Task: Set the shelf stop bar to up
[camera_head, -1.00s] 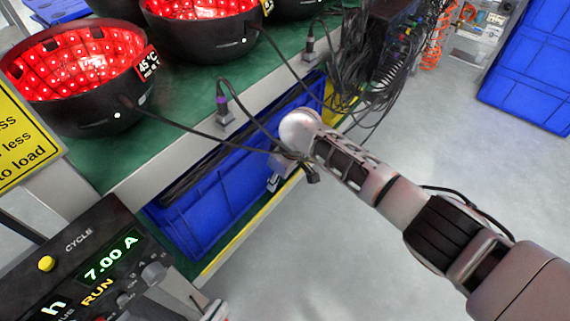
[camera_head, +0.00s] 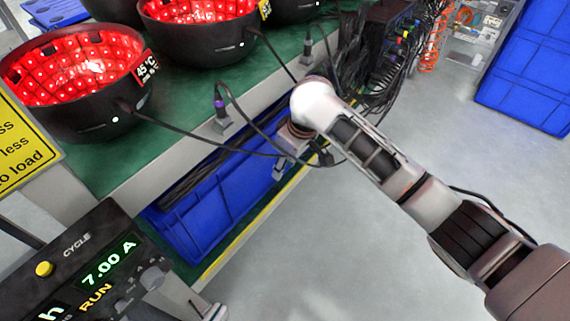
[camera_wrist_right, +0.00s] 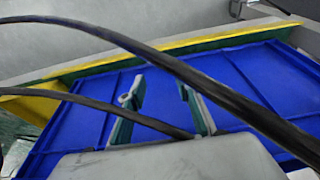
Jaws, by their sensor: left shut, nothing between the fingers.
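A yellow strip (camera_head: 262,222) runs along the front edge of the lower green shelf; I cannot tell whether it is the shelf stop bar or which position a bar is in. It also shows in the right wrist view (camera_wrist_right: 205,38), in front of a blue crate. My right gripper (camera_head: 280,168) hangs beside the shelf front, partly hidden by its own wrist and a cable. In the right wrist view its two fingers (camera_wrist_right: 161,86) are spread apart with nothing between their tips. My left gripper (camera_head: 210,312) shows only in part at the bottom edge, shut and empty.
Black cables (camera_head: 250,152) hang across the shelf front and cross close to the right gripper. Black bowls (camera_head: 85,95) with red lights stand on the green upper shelf. A control panel (camera_head: 95,265) reads 7.00 A. Grey floor (camera_head: 330,260) is free in front.

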